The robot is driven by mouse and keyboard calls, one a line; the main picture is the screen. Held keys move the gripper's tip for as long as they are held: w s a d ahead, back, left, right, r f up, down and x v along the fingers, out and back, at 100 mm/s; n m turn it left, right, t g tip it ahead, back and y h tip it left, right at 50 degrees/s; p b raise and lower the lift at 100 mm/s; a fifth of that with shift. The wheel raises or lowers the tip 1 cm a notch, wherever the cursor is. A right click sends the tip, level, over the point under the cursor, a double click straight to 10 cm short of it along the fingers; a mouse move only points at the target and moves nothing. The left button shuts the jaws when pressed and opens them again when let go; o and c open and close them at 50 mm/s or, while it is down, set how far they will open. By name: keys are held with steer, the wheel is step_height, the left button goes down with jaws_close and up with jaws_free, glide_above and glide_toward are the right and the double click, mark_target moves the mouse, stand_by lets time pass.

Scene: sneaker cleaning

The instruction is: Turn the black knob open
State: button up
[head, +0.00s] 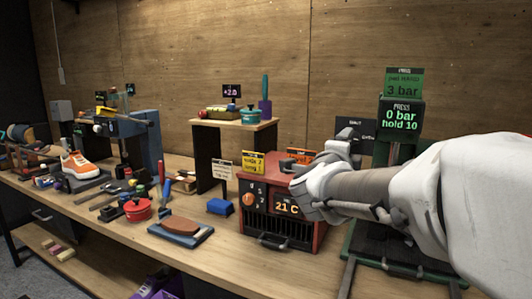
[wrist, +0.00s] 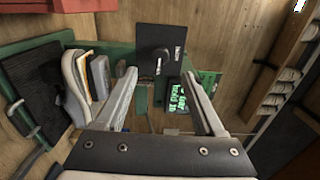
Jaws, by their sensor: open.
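The black knob (wrist: 161,54) sits on a black square panel (wrist: 150,38) with small white labels in the wrist view. In the head view the panel (head: 368,128) shows behind my gripper, with its labels partly legible; the knob cannot be made out there. My gripper (wrist: 159,77) is open and empty. Its two fingers point toward the panel, one to each side of the knob in the picture, and I see no contact. My gripper (head: 343,145) also shows in the head view, in front of the press.
The green press has a display (head: 401,117) reading 0 bar, hold 10, and a green sign (head: 403,84) reading 3 bar. A red oven (head: 285,215) reading 21 C stands left of my arm.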

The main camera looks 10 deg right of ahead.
steer(key=p+v, duration=0.1)
steer(key=v, duration=0.7)
steer(key=shift+s+a, duration=0.2)
